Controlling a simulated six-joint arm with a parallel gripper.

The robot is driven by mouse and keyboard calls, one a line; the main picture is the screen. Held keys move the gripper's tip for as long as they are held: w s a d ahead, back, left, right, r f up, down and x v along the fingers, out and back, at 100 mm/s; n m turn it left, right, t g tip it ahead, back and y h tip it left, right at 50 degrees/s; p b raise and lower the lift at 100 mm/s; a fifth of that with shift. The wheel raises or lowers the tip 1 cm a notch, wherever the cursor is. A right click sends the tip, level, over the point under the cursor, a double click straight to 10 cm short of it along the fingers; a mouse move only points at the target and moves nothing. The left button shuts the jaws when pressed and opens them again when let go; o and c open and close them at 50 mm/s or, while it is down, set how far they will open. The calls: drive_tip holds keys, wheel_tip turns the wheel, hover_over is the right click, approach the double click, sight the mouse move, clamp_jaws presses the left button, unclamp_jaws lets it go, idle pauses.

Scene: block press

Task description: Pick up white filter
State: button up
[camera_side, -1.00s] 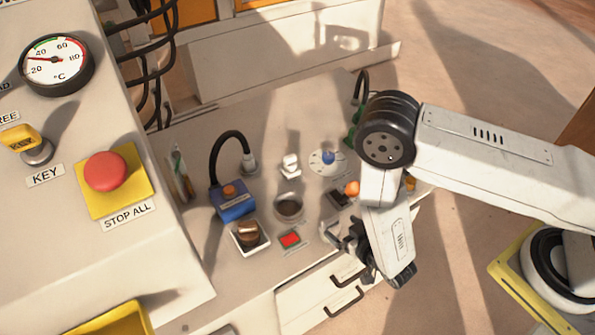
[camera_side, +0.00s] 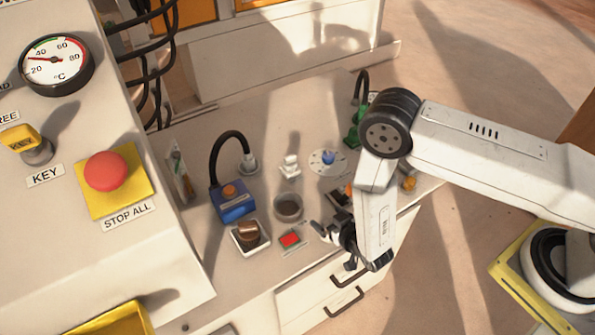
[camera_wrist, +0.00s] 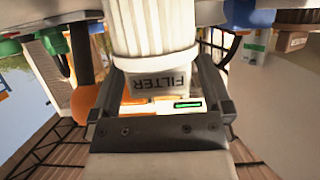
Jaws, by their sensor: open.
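The white filter (camera_wrist: 152,32) is a ribbed white cylinder, large in the upper middle of the wrist view. Its FILTER label (camera_wrist: 158,82) appears upside down there. My gripper (camera_wrist: 158,78) is open, with one finger on each side of the label area in the picture. I cannot tell how deep the filter lies between the fingers, and no grip on it shows. In the side view, my gripper (camera_side: 325,231) is low over the bench's front edge, fingers pointing left. I cannot surely pick out the filter in that view.
Drawer handles (camera_side: 345,302) stick out below my gripper.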

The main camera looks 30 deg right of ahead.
drive_tip(key=shift+w+f, duration=0.15)
drive_tip(key=shift+w, duration=0.3)
drive_tip(key=c, duration=1.3)
drive_tip(key=shift+r, duration=0.2)
drive_tip(key=shift+r, duration=0.8)
drive_tip(key=s+d+r, duration=0.3)
drive_tip(key=s+r, duration=0.8)
drive_tip(key=s, duration=0.2)
drive_tip(key=shift+s+d, duration=0.2)
drive_tip(key=shift+s, duration=0.1)
